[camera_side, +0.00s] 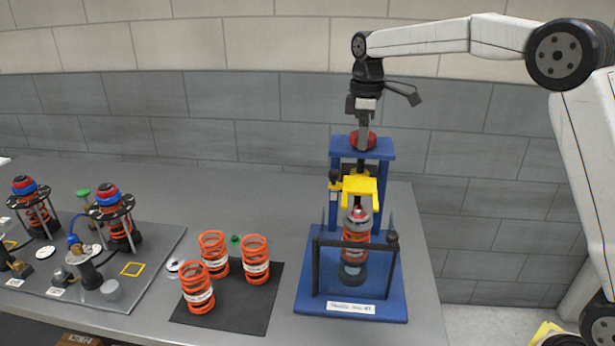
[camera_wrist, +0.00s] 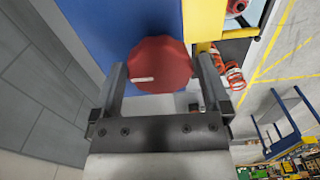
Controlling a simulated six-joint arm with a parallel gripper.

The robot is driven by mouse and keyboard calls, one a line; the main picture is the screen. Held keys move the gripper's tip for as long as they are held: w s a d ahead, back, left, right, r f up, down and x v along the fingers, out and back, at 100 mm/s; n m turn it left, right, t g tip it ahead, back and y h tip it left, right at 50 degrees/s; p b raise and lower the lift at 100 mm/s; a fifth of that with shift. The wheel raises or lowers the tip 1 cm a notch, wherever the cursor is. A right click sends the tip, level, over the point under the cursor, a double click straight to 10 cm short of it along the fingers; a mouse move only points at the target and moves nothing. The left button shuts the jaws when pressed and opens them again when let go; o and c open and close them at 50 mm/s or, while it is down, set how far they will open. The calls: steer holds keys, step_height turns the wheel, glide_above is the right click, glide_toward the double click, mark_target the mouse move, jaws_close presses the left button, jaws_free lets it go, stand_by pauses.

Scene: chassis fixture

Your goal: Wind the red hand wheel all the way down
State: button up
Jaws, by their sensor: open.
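The red hand wheel (camera_side: 371,141) sits on top of the blue press frame (camera_side: 390,152). In the wrist view the wheel (camera_wrist: 160,58) is a red knob with a pale mark on its face. My gripper (camera_side: 363,140) points down at the wheel from above. In the wrist view its two fingers (camera_wrist: 160,75) stand apart, one on each side of the wheel's near part. The gripper is open; I cannot tell whether a finger touches the rim. Below the wheel, a yellow block (camera_side: 359,190) sits above an orange spring unit (camera_side: 354,250) standing upright in the press.
A black guard bar (camera_side: 352,244) stands at the front of the press. Several orange springs (camera_side: 213,252) stand on a black mat (camera_side: 245,310) to the left. Further left, a grey plate (camera_side: 150,265) holds finished-looking spring assemblies (camera_side: 117,220). The bench between mat and press is clear.

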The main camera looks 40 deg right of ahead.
steer(key=n, duration=0.6)
steer(key=shift+n, duration=0.5)
steer(key=n, duration=0.4)
steer(key=shift+n, duration=2.6)
steer(key=shift+n, duration=0.5)
steer(key=n, duration=0.3)
steer(key=shift+n, duration=0.4)
